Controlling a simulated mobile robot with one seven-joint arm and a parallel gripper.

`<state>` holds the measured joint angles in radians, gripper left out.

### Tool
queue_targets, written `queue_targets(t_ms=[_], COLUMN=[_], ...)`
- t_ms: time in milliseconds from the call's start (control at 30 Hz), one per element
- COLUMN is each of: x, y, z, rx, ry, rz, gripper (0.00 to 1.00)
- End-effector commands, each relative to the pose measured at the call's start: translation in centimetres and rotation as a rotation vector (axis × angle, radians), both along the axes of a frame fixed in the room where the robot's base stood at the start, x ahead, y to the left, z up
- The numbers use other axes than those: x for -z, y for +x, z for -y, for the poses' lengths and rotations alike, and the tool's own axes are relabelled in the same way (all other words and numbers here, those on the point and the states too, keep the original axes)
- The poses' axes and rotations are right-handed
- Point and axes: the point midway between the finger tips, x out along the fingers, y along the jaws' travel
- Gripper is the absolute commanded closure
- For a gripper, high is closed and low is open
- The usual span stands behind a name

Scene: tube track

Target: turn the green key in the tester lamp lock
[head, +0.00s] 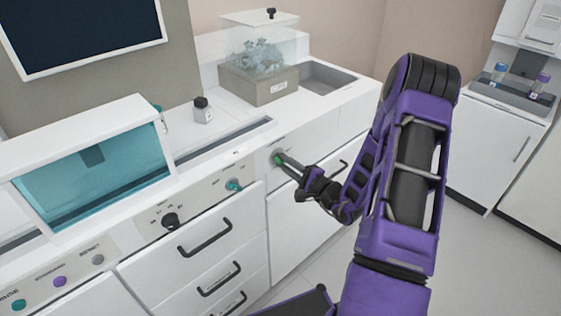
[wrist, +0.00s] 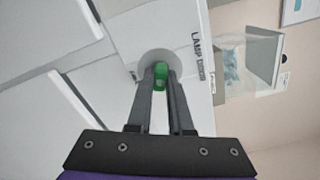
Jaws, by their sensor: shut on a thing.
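The green key (wrist: 160,72) sits at a round grey lock plate on a white cabinet front. The lettering beside it in the wrist view reads like "LAMP DOOR". My gripper (wrist: 160,84) is shut on the green key, with one finger on each side of it. In the head view my gripper (head: 282,160) reaches from the right to the lock (head: 277,157) on the cabinet front, just below the worktop. The key is mostly hidden between the fingers there, and its turn angle cannot be told.
A teal knob (head: 234,185) and a black knob (head: 171,220) are on the panel to the left. Drawers with dark handles (head: 205,238) lie below. A clear box (head: 259,55) and a small bottle (head: 203,110) stand on the worktop. Open floor (head: 480,250) lies at right.

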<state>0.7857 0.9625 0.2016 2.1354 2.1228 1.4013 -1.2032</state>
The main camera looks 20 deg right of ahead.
Motion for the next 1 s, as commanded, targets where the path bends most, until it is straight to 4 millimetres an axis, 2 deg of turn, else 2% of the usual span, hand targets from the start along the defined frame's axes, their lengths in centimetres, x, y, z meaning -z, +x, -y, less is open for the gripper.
queue_targets(t_ms=[433,1000], x=[0.08,0.00], y=[-0.04,0.35], z=[-0.01,-0.15], rx=[-0.001,0.000], ry=[-0.215,-0.215], rz=[0.077,0.079], gripper=[1.00,1.00])
